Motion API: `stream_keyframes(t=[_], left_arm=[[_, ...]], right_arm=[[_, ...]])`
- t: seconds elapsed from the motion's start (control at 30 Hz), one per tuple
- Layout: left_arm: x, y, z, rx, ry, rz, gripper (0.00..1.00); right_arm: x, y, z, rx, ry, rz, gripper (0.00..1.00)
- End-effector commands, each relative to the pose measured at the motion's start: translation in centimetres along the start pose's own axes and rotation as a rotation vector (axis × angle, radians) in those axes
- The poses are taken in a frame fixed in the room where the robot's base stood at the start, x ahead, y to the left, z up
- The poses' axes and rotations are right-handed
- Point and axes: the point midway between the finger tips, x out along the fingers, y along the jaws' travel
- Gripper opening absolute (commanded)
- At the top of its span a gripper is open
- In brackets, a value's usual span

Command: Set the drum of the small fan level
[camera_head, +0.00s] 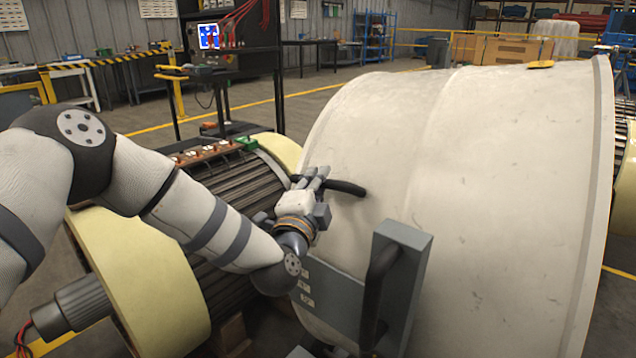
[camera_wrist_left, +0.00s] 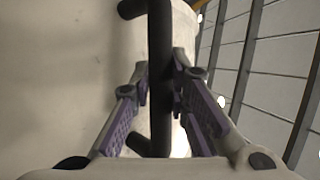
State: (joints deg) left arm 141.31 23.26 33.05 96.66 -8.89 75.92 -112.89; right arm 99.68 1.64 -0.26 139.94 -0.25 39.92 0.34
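A large off-white drum (camera_head: 460,170), scuffed, fills the right half of the head view; I cannot tell whether it is level. A black bar handle (camera_head: 347,188) sticks out on its left side. My left gripper (camera_head: 318,178) is at this handle. In the left wrist view, the black bar (camera_wrist_left: 160,60) runs between the two fingers (camera_wrist_left: 160,85), which press close on both sides of it, with the pale drum surface (camera_wrist_left: 60,80) behind. A grey box with a black grip (camera_head: 405,285) is on the drum's near side. My right gripper is not in view.
A ribbed dark motor (camera_head: 235,195) with pale yellow end rings (camera_head: 150,280) lies left of the drum, under my left arm. A black rack with a screen (camera_head: 209,37) stands behind. Open floor (camera_head: 320,90) lies beyond.

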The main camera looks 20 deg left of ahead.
Motion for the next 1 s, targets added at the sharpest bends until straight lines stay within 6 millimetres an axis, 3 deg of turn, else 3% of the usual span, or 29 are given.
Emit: stream_keyframes(t=[0.13,0.43,0.6,0.9,0.93,1.0], left_arm=[[-0.1,-0.2,-0.5,0.01,0.001,0.003,0.0],[-1.1,-2.7,-4.0,0.116,0.035,-0.046,0.0],[-1.7,-2.6,-5.3,0.166,0.041,-0.066,0.0],[-1.7,-2.5,-5.5,0.172,0.044,-0.069,0.0],[-1.7,-2.5,-5.5,0.172,0.044,-0.069,0.2],[-1.7,-2.5,-5.5,0.172,0.043,-0.07,0.25]], right_arm=[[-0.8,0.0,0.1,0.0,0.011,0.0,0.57],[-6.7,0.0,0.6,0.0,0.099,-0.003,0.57],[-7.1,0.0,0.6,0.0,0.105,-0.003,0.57],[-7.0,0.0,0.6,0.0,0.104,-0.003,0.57],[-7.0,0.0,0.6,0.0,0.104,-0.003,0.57],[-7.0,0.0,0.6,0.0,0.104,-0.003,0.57]])
